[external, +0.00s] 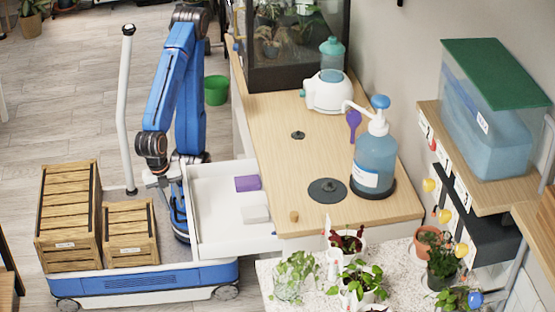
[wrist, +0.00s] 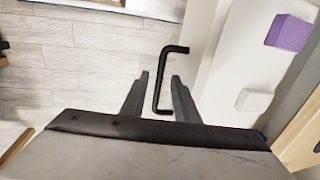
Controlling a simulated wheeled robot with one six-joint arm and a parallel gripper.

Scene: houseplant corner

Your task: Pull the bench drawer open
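The white bench drawer (external: 215,215) is pulled well out from the wooden-topped bench (external: 268,120). Its inside shows from above. In the wrist view the drawer (wrist: 225,65) is at the right, with its black bar handle (wrist: 168,50) standing out to the left. My gripper (external: 166,183) is at the drawer's front, low beside the blue arm. In the wrist view my gripper's two fingers (wrist: 160,82) stand apart on either side of the handle, with gaps between. The handle is hard to make out in the external view.
A purple block (external: 247,183) and a white block (external: 255,214) lie in the drawer. A pump bottle (external: 374,160) and a white-and-teal sprayer (external: 328,92) stand on the bench. A green bucket (external: 216,90) stands on the floor behind my arm. Open floor lies at left.

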